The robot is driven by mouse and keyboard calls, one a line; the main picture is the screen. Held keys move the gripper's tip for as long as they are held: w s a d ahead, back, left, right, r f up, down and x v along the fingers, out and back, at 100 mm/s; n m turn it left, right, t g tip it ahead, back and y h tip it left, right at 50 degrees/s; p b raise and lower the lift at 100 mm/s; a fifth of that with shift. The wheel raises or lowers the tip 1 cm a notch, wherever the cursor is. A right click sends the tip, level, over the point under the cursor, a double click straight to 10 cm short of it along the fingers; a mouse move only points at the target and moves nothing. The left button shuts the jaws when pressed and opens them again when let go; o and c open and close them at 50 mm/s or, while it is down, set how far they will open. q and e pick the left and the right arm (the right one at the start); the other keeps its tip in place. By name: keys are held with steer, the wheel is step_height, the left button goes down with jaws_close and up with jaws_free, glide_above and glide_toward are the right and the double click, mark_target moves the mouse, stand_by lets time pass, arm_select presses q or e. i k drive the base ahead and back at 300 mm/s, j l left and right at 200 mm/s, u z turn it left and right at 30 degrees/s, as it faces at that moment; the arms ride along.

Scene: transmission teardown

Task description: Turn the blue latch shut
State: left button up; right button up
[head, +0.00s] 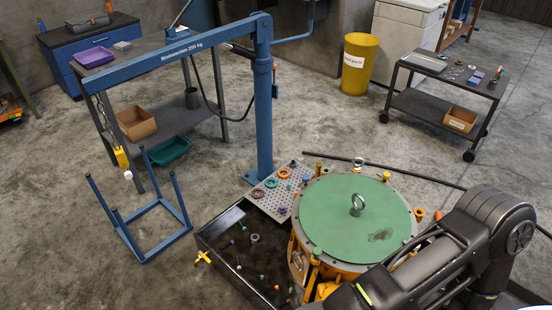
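I cannot pick out a blue latch for certain in the head view. The drum-shaped transmission housing (297,262) stands upright at the lower middle, with a flat green cover (335,225) and a metal lifting eye (357,205) on top. Yellow and orange fittings sit around its rim and side. My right arm comes in from the lower right and covers the housing's near right side. Its gripper is out of the frame or hidden. My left arm and gripper are not in view.
A blue jib crane (264,110) rises behind the housing, its boom reaching left. A black tray (222,237) with small parts and a perforated plate (272,203) lie beside the housing. A blue frame stand (128,238), yellow bin (359,66) and dark cart (432,103) stand around open floor.

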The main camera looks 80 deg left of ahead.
mark_target(305, 178)
steer(key=k+j, duration=0.25)
steer(key=j, duration=0.15)
steer(key=k+j, duration=0.25)
steer(key=j, duration=0.2)
steer(key=k+j, duration=0.55)
steer(key=j, duration=0.25)
steer(key=k+j, duration=0.25)
steer(key=j, duration=0.2)
steer(key=k+j, duration=0.25)
steer(key=j, duration=0.15)
steer(key=i+j, duration=0.15)
steer(key=i, duration=0.25)
